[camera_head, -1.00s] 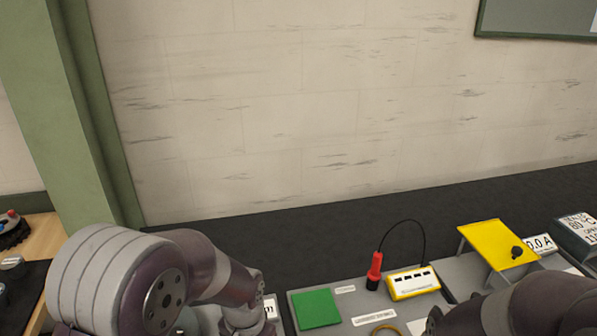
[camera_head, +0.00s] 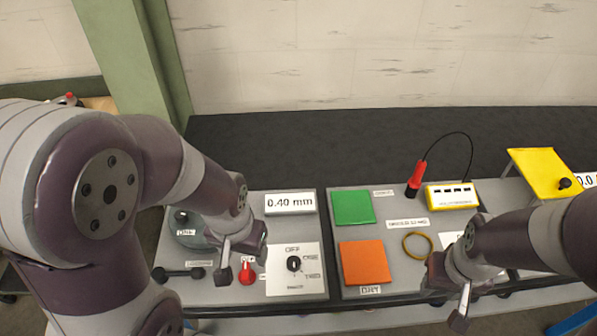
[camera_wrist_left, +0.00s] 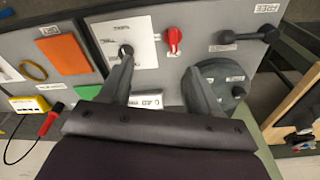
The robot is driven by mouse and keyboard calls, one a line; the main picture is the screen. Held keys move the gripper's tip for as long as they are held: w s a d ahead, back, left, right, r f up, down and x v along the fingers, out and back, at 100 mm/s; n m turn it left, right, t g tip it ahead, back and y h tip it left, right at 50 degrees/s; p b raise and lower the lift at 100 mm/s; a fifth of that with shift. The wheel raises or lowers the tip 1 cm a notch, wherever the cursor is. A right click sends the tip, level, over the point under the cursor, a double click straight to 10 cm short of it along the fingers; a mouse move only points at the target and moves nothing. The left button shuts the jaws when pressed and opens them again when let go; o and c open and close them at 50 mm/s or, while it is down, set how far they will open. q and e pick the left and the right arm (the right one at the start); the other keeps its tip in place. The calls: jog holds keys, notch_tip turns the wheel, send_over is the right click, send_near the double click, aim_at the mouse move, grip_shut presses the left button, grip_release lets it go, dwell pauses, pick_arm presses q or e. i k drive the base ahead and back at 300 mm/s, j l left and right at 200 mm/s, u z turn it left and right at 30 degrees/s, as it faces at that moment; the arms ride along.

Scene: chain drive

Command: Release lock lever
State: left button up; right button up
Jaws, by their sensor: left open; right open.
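A black bar-shaped lever (camera_head: 180,273) with rounded ends lies at the front left of the left grey panel. In the left wrist view the black lever (camera_wrist_left: 248,36) has a label reading FREE beside it. A red turning handle (camera_head: 246,272) stands to its right; it also shows in the left wrist view (camera_wrist_left: 173,40). I cannot tell from the labels which is the lock lever. My left gripper (camera_head: 243,263) is open and empty above the panel, close to the red handle, which shows between its fingers (camera_wrist_left: 158,62). My right gripper (camera_head: 446,305) is open above the right panel's front edge.
A rotary dial (camera_head: 293,264) on a white plate and a 0.40 mm display (camera_head: 290,203) are right of my left gripper. A round dark part (camera_head: 190,232) is behind the lever. Green (camera_head: 353,207) and orange (camera_head: 364,262) pads and a brass ring (camera_head: 417,245) lie farther right.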

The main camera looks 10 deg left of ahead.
aim_at(159, 275)
jog(key=u, duration=1.75)
jog(key=l, duration=0.8)
jog(key=i, duration=0.5)
jog(key=u, duration=0.05)
